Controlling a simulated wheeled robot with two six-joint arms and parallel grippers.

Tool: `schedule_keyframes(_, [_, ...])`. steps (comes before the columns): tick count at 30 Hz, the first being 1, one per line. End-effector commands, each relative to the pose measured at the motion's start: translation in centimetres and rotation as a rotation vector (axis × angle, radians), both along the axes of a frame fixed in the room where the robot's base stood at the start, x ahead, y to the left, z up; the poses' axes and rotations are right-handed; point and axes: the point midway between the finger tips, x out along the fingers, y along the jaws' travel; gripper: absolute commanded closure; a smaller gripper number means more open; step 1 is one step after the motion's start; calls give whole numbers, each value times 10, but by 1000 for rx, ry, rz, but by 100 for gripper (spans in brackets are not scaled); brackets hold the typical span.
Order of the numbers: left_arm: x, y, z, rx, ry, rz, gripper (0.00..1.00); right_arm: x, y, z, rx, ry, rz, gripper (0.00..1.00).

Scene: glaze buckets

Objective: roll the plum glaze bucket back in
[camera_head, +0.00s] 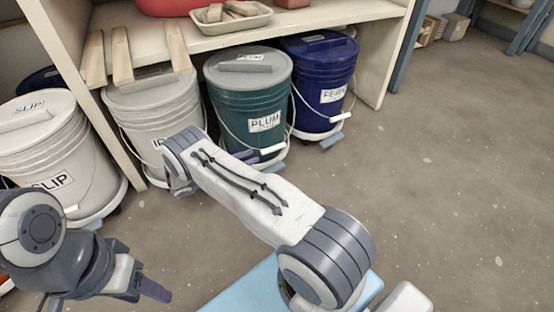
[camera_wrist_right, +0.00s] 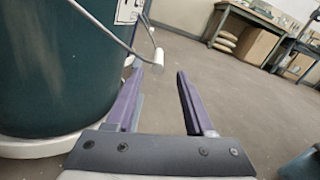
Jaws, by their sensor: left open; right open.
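The plum glaze bucket (camera_head: 229,113) is teal with a grey lid and a PLUM label. It stands on a white wheeled base, partly under the shelf, between a grey-white bucket and a blue one. Its wire handle hangs at the front with a white grip (camera_wrist_right: 158,57). My right gripper (camera_wrist_right: 160,82) is open beside the bucket. The handle grip is close to its left fingertip; I cannot tell whether they touch. My left gripper (camera_head: 143,287) is open and empty at the lower left.
The grey-white bucket (camera_head: 150,105) and the blue FERN bucket (camera_head: 318,85) flank the plum one closely. A SLIP bucket (camera_head: 50,150) stands at the left. The shelf (camera_head: 200,45) overhangs, with a leg at right. The floor (camera_head: 440,170) is clear to the right.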

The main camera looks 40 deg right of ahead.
Motion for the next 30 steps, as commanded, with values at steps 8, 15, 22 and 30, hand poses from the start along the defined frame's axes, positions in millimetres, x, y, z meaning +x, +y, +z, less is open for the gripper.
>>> schedule_keyframes(8, [4,3,-15,14,-15,12,47,-3,-29,-6,1,-20,-29,47])
schedule_keyframes(15, [4,3,-36,13,-16,13,47,-14,-73,-8,3,-21,-29,47])
schedule_keyframes(22, [4,3,-49,14,-15,12,47,-21,-103,-7,3,-21,-27,47])
schedule_keyframes(30, [4,3,-51,14,-15,12,47,-23,-112,-4,3,-21,-25,47])
